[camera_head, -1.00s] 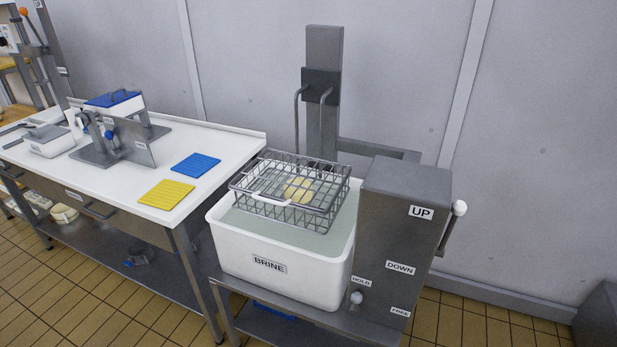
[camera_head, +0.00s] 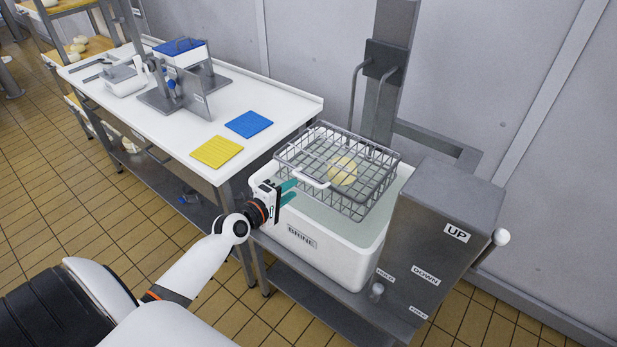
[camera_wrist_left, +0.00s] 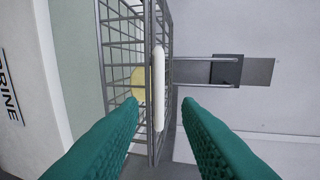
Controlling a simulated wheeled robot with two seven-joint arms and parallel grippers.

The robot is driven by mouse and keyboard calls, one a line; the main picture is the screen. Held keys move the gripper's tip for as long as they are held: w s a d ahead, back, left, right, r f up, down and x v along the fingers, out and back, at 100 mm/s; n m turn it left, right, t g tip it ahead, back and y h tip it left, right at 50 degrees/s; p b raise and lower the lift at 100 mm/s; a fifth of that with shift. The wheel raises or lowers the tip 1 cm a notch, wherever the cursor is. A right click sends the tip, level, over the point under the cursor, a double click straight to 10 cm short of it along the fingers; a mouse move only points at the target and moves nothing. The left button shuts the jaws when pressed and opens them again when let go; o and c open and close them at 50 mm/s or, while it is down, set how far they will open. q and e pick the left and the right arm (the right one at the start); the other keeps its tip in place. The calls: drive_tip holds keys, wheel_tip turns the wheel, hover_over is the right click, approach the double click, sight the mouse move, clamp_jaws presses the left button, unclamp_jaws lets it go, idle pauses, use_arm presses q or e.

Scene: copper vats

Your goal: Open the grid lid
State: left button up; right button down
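The grid lid (camera_head: 352,147) lies flat and closed on top of the wire basket (camera_head: 352,205). A white handle (camera_head: 311,178) sits on the lid's front edge. A pale yellow cheese (camera_head: 342,171) shows through the wires. My left gripper (camera_head: 289,191) is at the front left of the basket, close to the handle. In the left wrist view its two green fingers (camera_wrist_left: 158,110) are apart, with the white handle (camera_wrist_left: 158,88) seen upright between them, farther off. The fingers are empty. My right gripper is not in view.
The basket hangs over a white brine tub (camera_head: 335,262). A grey lever box (camera_head: 440,230) stands at its right. A white table (camera_head: 290,105) with yellow (camera_head: 216,151) and blue (camera_head: 249,124) mats is at the left. Floor in front is free.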

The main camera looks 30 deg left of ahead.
sight(305, 180)
use_arm(q)
drive_tip(key=x, duration=0.7)
drive_tip(key=shift+w+d+f, duration=0.1)
drive_tip(key=shift+w+f, duration=0.05)
drive_tip(key=shift+w, duration=0.25)
drive_tip(key=shift+c, duration=0.5)
clamp_jaws()
